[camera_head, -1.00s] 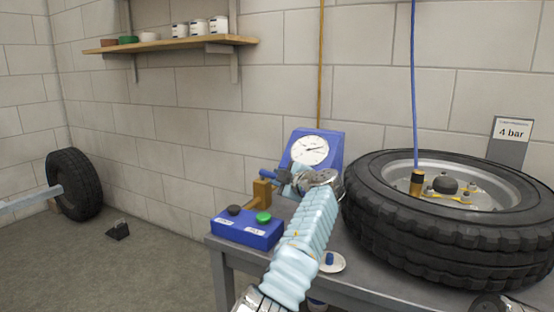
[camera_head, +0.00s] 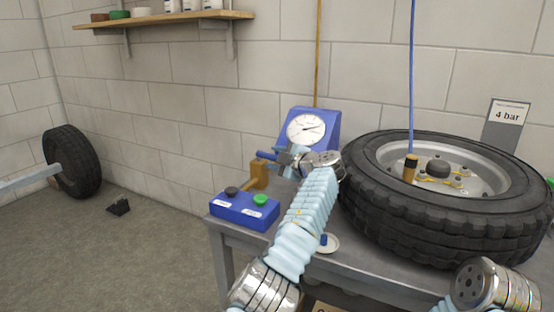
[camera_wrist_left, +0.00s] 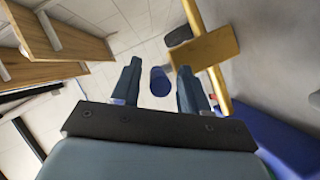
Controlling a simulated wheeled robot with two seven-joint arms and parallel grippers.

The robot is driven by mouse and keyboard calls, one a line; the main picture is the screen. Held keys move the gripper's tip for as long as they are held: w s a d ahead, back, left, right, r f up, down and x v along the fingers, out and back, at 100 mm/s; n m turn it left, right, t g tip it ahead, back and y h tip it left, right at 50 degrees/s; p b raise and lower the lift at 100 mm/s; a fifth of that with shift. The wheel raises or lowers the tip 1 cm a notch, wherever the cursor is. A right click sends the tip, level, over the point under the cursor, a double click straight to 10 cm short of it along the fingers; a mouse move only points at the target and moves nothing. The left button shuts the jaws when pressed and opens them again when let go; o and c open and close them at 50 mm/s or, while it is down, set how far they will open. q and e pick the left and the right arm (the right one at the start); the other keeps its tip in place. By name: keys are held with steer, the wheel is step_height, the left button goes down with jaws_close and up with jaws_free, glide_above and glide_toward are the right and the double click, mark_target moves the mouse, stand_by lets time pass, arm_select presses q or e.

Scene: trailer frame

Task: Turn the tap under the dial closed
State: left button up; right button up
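The dial (camera_head: 306,129) is a white round gauge on a blue panel (camera_head: 331,125) against the wall. Below and left of it, a brass-coloured tap body (camera_head: 260,173) stands behind a blue control box. A blue tap handle (camera_head: 268,158) shows beside my left gripper (camera_head: 285,160), which partly hides the tap. In the left wrist view, the fingers of my left gripper (camera_wrist_left: 158,88) are apart, with the round blue handle end (camera_wrist_left: 160,82) between them in the picture and a gap on each side. A brass pipe and plate (camera_wrist_left: 207,48) are to its right. My right gripper is not visible.
The blue box (camera_head: 245,210) has a black and a green button. A large tyre (camera_head: 380,200) fills the right of the grey bench (camera_head: 385,280), with a blue hose above it. My right arm is low at right. A shelf (camera_head: 160,18) hangs at upper left.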

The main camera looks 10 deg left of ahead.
arm_select(q)
steer(key=shift+r+p, duration=0.45)
steer(key=shift+r, duration=0.05)
step_height(320, 180, up, 2)
steer(key=shift+r+p, duration=0.2)
steer(key=shift+p, duration=0.95)
steer(key=shift+s+b, duration=0.3)
steer(key=shift+b, duration=0.75)
steer(key=s+d+r+b, duration=0.1)
steer(key=s+r+b, duration=0.7)
steer(key=s, duration=0.5)
steer(key=shift+s+d+r, duration=0.2)
steer(key=shift+d+r, duration=0.05)
steer(key=shift+r, duration=0.55)
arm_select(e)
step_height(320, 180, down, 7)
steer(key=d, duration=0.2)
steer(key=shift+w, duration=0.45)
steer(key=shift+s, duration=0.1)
